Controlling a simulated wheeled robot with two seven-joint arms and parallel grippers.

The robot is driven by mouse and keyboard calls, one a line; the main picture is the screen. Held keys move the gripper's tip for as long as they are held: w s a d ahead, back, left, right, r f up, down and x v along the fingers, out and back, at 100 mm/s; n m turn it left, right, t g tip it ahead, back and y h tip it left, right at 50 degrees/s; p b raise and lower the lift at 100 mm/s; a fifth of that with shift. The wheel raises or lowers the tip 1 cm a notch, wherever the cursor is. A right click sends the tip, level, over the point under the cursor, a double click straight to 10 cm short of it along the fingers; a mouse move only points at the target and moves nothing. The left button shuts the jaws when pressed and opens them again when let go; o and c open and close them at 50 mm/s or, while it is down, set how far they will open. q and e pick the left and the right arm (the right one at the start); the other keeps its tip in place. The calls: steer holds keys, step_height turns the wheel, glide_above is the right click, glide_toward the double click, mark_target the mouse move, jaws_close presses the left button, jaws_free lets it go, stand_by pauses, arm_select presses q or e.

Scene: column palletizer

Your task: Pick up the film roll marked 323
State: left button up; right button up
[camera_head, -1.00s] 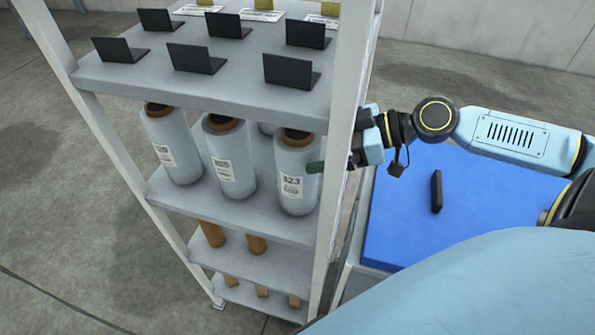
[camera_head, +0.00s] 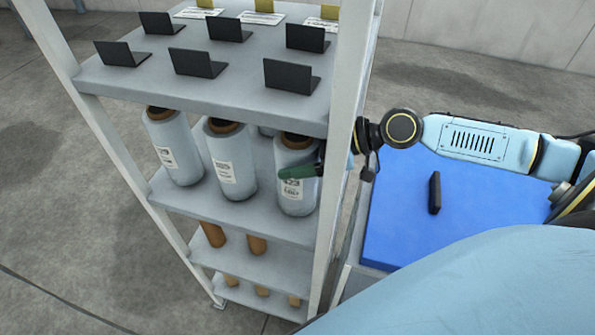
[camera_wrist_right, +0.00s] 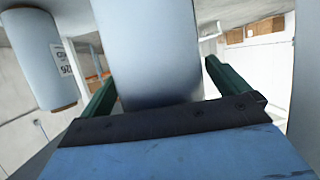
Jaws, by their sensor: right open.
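The film roll marked 323 (camera_head: 296,200) is a pale grey-blue upright cylinder with a brown core, standing rightmost in the front row on the rack's middle shelf. My right gripper (camera_head: 299,171) reaches in past the rack's right post, and a green finger crosses the front of the roll, covering part of its label. In the right wrist view the roll (camera_wrist_right: 148,45) stands between the two spread green fingers, which are open on either side of it. Any contact cannot be told. My left gripper is not in view.
Other film rolls stand to the left, the nearest one (camera_head: 231,170) close beside. The white rack post (camera_head: 346,150) is close to my right arm. The shelf above (camera_head: 225,90) holds black stands. A blue surface (camera_head: 400,220) with a dark object (camera_head: 434,193) lies to the right.

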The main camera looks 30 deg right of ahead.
steer(key=c, duration=1.9)
steer(key=shift+w+r, duration=0.1)
steer(key=shift+r, duration=0.05)
steer(key=shift+c, duration=0.4)
